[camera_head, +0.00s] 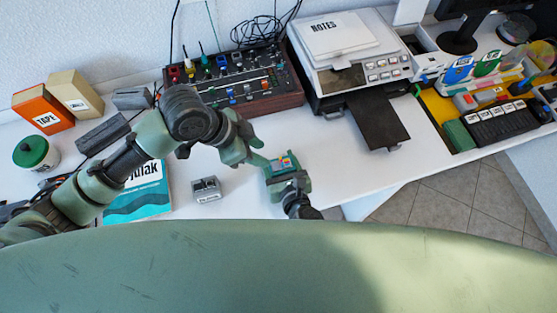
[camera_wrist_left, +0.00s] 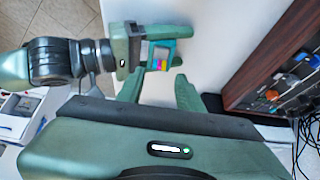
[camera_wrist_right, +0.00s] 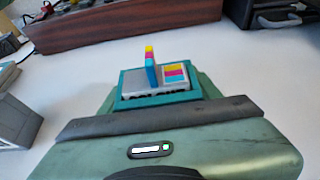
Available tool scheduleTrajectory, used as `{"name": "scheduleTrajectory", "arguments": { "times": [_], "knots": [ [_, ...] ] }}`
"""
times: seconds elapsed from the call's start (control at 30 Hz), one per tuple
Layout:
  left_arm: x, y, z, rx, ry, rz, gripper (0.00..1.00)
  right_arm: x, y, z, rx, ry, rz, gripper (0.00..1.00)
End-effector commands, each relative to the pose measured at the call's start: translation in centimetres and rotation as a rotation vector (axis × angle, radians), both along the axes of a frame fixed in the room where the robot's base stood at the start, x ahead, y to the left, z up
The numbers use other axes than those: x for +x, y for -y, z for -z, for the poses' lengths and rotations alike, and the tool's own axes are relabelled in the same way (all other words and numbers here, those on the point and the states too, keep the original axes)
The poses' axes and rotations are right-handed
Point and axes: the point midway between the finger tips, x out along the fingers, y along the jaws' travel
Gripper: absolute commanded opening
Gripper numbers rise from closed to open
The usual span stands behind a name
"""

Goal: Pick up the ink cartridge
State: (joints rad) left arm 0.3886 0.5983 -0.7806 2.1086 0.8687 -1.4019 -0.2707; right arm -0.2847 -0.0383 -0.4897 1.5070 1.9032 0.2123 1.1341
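The ink cartridge (camera_head: 285,164) is a small teal and grey block with a yellow, magenta and blue label and a raised coloured tab. It sits between the fingers of my right gripper (camera_head: 287,175), which flank it closely on both sides. The cartridge also shows in the left wrist view (camera_wrist_left: 160,54) and the right wrist view (camera_wrist_right: 155,82). The fingers look shut on it; their contact is partly hidden in the right wrist view. My left gripper (camera_wrist_left: 160,90) is open and empty, with its fingertips pointing toward the cartridge and close to it.
A mixer panel (camera_head: 235,80) stands behind, and a printer (camera_head: 350,65) with its black tray (camera_head: 378,122) is to the right. A small grey device (camera_head: 206,190) and a teal book (camera_head: 140,203) lie left. The white desk around the cartridge is clear.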

Motion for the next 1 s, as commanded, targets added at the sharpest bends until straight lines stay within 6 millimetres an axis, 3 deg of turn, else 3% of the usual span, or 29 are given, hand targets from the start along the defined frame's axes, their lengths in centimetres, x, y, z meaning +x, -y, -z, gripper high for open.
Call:
{"name": "scheduleTrajectory", "arguments": {
  "times": [0.17,0.3,0.47,1.0],
  "knots": [
    [0.0,0.0,0.0,0.000,0.000,0.000,0.36,0.0,0.0,0.0,-0.001,0.000,0.000,0.23],
    [0.0,0.1,0.0,0.000,-0.007,-0.008,0.31,0.0,0.0,0.0,-0.001,0.000,0.000,0.23],
    [0.2,0.9,-0.2,0.002,-0.080,-0.105,0.31,0.0,0.0,0.0,-0.001,0.000,0.000,0.23],
    [1.1,5.0,-2.8,0.172,-0.489,-0.986,0.31,0.0,0.0,0.0,-0.001,0.000,0.000,0.23]
  ]
}}
